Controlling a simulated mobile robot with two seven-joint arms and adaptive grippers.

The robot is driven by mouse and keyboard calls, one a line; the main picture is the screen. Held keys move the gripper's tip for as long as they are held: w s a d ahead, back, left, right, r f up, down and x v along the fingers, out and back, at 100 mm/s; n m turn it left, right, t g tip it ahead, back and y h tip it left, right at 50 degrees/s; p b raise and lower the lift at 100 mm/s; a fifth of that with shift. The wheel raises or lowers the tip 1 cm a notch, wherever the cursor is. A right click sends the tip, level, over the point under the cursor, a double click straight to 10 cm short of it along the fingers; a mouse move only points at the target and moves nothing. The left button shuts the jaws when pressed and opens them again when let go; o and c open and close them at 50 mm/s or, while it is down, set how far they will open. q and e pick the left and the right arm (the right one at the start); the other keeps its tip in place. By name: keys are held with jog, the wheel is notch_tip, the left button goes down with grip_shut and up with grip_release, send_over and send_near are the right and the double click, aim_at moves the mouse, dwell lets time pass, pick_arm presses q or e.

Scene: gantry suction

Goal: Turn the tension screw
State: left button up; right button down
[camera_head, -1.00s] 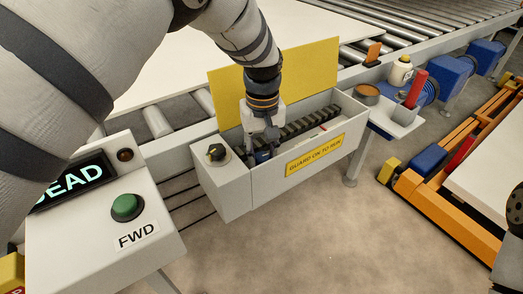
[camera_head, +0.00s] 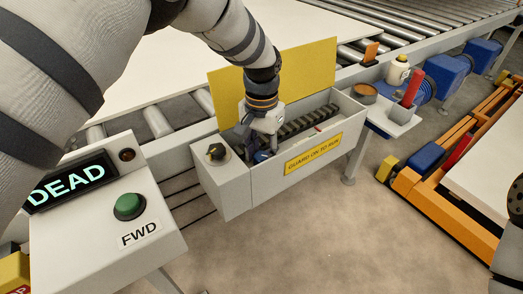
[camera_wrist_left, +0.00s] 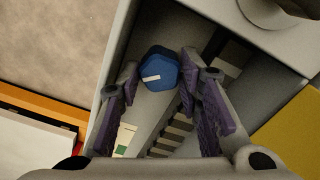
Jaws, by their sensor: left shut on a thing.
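The tension screw is a blue hexagonal head (camera_wrist_left: 161,68) with a white mark, inside the open grey box (camera_head: 232,190). My left gripper (camera_wrist_left: 157,79) reaches down into the left part of the box. Its two purple-grey fingers are shut on the blue head, one on each side, in the wrist view. In the head view my left gripper (camera_head: 264,148) hides most of the screw. My right gripper is not in view.
A yellow guard plate (camera_head: 312,75) stands behind the box, and a dark ribbed chain or belt (camera_head: 306,122) runs inside it. A black knob (camera_head: 216,152) sits on its left end. The control box (camera_head: 100,225) has a green FWD button (camera_head: 129,206) and a display (camera_head: 72,181) reading DEAD.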

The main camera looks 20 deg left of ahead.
aim_at(261, 155)
pick_arm(q)
jog(key=shift+m, duration=0.4)
jog(key=shift+f, duration=0.1)
jog(key=o, duration=1.1)
jog(key=shift+o, duration=0.2)
notch_tip(261, 155, up, 7)
jog(key=shift+r, duration=0.1)
jog(key=shift+a+r, duration=0.1)
jog(key=shift+r, duration=0.35)
